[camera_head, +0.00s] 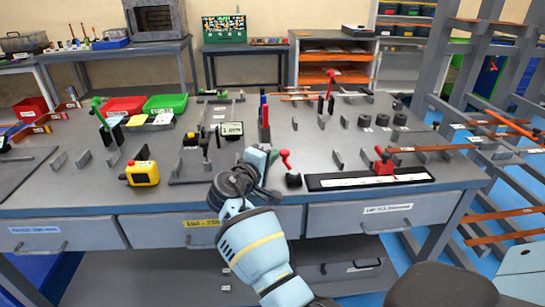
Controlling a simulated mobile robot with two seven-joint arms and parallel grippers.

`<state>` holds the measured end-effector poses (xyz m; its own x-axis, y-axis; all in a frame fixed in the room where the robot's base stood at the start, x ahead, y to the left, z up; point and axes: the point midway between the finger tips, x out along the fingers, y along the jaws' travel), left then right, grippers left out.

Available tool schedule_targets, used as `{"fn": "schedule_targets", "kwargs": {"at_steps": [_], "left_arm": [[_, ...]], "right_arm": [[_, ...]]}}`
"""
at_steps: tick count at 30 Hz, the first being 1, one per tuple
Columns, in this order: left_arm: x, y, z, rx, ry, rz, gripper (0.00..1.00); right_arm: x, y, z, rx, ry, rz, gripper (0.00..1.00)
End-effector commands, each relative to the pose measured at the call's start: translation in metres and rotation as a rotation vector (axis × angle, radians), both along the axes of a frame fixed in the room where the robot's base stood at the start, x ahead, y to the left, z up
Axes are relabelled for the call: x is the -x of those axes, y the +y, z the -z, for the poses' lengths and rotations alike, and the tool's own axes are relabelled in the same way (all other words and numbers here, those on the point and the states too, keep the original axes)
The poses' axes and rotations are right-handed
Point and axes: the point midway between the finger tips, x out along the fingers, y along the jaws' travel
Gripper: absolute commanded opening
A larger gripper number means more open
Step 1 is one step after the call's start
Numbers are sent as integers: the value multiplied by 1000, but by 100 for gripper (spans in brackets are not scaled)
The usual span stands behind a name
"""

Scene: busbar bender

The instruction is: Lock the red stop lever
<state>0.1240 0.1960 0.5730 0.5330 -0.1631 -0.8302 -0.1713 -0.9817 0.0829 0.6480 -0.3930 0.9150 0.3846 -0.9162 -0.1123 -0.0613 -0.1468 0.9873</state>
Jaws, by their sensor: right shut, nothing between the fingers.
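A red lever (383,161) sits on a stop block at the right part of the bench, on a dark rail with a white scale strip (370,181). A smaller red-handled lever (286,158) stands near the bench's front middle, just right of my right gripper. I cannot tell for sure which one is the stop lever. My right gripper (260,155) is over the front edge of the bench, shut and empty, apart from both red levers. My own wrist hides part of the bench front. My left gripper is not in view.
A yellow box with a red button (142,173) stands at the front left. A small display (231,129) and several upright metal plates fill the bench middle. A copper bar (440,148) extends right from the red lever on the rail. A tall red lever (330,85) stands farther back.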

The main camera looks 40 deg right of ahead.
Motion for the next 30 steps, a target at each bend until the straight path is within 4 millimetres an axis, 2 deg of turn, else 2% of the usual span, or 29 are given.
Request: {"fn": "schedule_targets", "kwargs": {"at_steps": [7, 15, 30], "left_arm": [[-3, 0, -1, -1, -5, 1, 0], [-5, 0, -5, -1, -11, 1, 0], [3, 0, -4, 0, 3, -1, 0]], "right_arm": [[-1, -2, -1, 1, 0, 0, 0], [-8, -22, -1, 1, -1, 0, 0], [-7, -24, -1, 0, 0, 1, 0]]}}
